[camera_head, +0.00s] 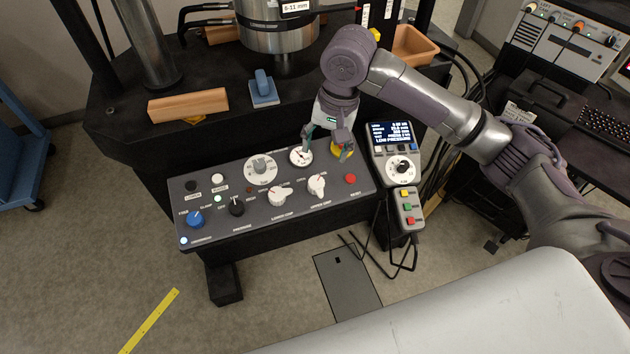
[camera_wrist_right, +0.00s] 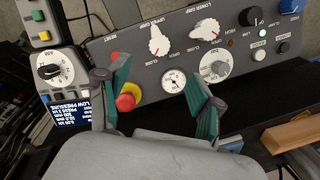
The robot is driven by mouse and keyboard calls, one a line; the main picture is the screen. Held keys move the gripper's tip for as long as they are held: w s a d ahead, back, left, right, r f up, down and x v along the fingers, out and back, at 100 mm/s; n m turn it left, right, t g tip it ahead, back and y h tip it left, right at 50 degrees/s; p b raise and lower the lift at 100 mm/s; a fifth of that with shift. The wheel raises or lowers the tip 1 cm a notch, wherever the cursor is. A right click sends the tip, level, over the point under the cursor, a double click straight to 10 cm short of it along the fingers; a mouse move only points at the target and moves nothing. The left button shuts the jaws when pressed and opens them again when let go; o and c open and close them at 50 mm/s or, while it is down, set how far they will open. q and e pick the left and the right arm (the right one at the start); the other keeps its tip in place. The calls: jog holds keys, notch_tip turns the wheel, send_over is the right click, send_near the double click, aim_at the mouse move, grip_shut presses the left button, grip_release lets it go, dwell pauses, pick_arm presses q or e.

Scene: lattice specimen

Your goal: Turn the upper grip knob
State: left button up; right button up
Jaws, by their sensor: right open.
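The upper grip knob (camera_head: 317,186) is a white pointer knob on the sloped dark grey control panel (camera_head: 240,231). In the right wrist view, which shows the panel upside down, the knob (camera_wrist_right: 159,43) is below its UPPER GRIP label. A similar lower grip knob (camera_head: 277,197) sits to its left in the head view. My right gripper (camera_head: 325,143) is open and empty over the panel's back edge, behind the upper grip knob and apart from it. In the right wrist view its fingers (camera_wrist_right: 158,75) are spread wide, with the gauge between them. My left gripper is out of view.
A round gauge (camera_head: 300,156) and a yellow-and-red stop button (camera_wrist_right: 128,97) lie close to my right fingers. A red button (camera_head: 350,178) is right of the knob. A pendant with a dial (camera_head: 397,167) stands at the panel's right. The testing machine (camera_head: 280,32) rises behind.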

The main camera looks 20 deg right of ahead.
aim_at(317, 183)
jog(key=f, duration=0.4)
jog(key=a+f, duration=0.1)
jog(key=f, duration=0.3)
jog(key=w+f, duration=0.1)
jog(key=f, duration=0.4)
jog(key=shift+a+f, duration=0.1)
jog(key=shift+a, duration=0.2)
jog(key=c, duration=1.1)
jog(key=shift+s+n+p, duration=0.1)
jog(key=shift+n+p, duration=0.2)
jog(key=shift+p, duration=0.25)
jog(key=shift+c, duration=0.2)
jog(key=n+h+p, duration=0.1)
jog(key=n+p, duration=0.5)
jog(key=p, duration=0.2)
jog(key=shift+r, duration=0.2)
jog(key=n+p, duration=0.2)
jog(key=n+h+p, duration=0.1)
jog(key=n+p, duration=0.1)
jog(key=n, duration=0.1)
jog(key=shift+n+h, duration=0.3)
jog(key=n+p, duration=0.1)
jog(key=n, duration=0.1)
jog(key=n+p, duration=0.1)
jog(key=n, duration=0.2)
jog(key=shift+d+f+t+h, duration=0.1)
jog(key=shift+f+t+h, duration=0.1)
jog(key=shift+t+h, duration=0.2)
jog(key=shift+n, duration=0.3)
